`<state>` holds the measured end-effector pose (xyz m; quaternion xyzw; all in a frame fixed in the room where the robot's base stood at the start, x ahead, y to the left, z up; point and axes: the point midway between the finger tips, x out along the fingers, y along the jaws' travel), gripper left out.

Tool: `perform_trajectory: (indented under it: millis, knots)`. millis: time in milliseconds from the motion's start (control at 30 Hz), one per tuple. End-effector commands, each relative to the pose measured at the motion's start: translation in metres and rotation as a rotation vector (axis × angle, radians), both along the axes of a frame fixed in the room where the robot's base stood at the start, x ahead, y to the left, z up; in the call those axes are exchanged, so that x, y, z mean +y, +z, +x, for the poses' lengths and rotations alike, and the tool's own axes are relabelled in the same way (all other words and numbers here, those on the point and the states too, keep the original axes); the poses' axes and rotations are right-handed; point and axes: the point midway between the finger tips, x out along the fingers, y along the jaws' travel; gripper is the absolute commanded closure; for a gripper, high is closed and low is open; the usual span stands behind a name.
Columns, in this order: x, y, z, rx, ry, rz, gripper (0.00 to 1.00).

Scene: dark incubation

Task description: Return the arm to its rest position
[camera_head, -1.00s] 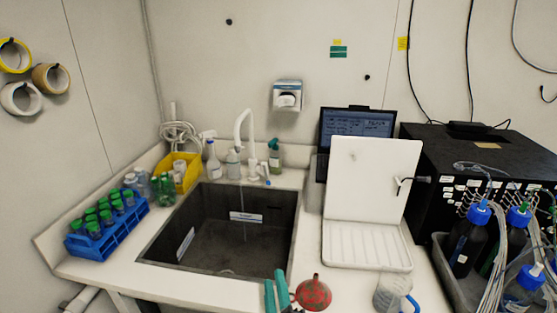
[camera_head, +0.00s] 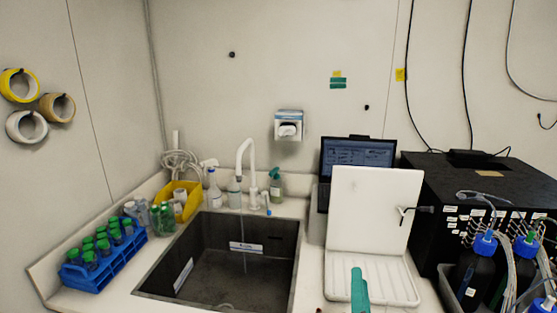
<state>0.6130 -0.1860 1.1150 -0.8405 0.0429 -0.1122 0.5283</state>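I see nothing held at the visible tip.
The white board (camera_head: 372,215) stands before a laptop (camera_head: 357,153). A dark sink (camera_head: 208,290) with a white tap (camera_head: 243,160) is to the left. A blue tube rack (camera_head: 103,268) is far left. Bottles (camera_head: 480,272) and a black instrument (camera_head: 475,190) are right.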

Motion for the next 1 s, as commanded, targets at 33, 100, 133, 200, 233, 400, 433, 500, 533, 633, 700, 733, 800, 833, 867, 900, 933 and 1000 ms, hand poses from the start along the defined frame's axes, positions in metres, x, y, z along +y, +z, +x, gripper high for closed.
perform_trajectory:
  millis: [33, 100, 133, 200, 233, 400, 433, 500, 533, 633, 700, 733, 800, 833, 867, 900, 933, 1000]
  knots:
    - [-0.005, 0.002, -0.004, 0.008, -0.017, -0.073, 0.72]
    - [-0.008, 0.004, -0.009, 0.015, -0.035, -0.167, 0.72]
    - [-0.010, 0.005, -0.011, 0.019, -0.042, -0.206, 0.72]
    - [-0.011, 0.004, -0.016, 0.028, -0.056, -0.296, 0.72]
    - [-0.010, 0.002, -0.018, 0.034, -0.061, -0.333, 0.72]
    - [-0.005, -0.012, -0.033, 0.066, -0.073, -0.536, 0.72]
    - [-0.004, -0.016, -0.037, 0.073, -0.074, -0.570, 0.72]
    - [0.000, -0.027, -0.045, 0.089, -0.071, -0.645, 0.72]
    - [0.002, -0.032, -0.048, 0.097, -0.070, -0.676, 0.72]
    - [0.009, -0.052, -0.062, 0.123, -0.058, -0.774, 0.72]
    - [0.015, -0.068, -0.074, 0.143, -0.045, -0.836, 0.72]
    - [0.017, -0.074, -0.080, 0.152, -0.041, -0.860, 0.72]
    - [0.023, -0.091, -0.093, 0.172, -0.025, -0.916, 0.72]
    - [0.026, -0.099, -0.100, 0.181, -0.018, -0.937, 0.72]
    - [0.029, -0.107, -0.106, 0.190, -0.011, -0.958, 0.72]
    - [0.033, -0.117, -0.116, 0.202, 0.000, -0.985, 0.72]
    - [0.036, -0.125, -0.123, 0.212, 0.010, -1.002, 0.72]
    - [0.044, -0.143, -0.141, 0.234, 0.030, -1.043, 0.72]
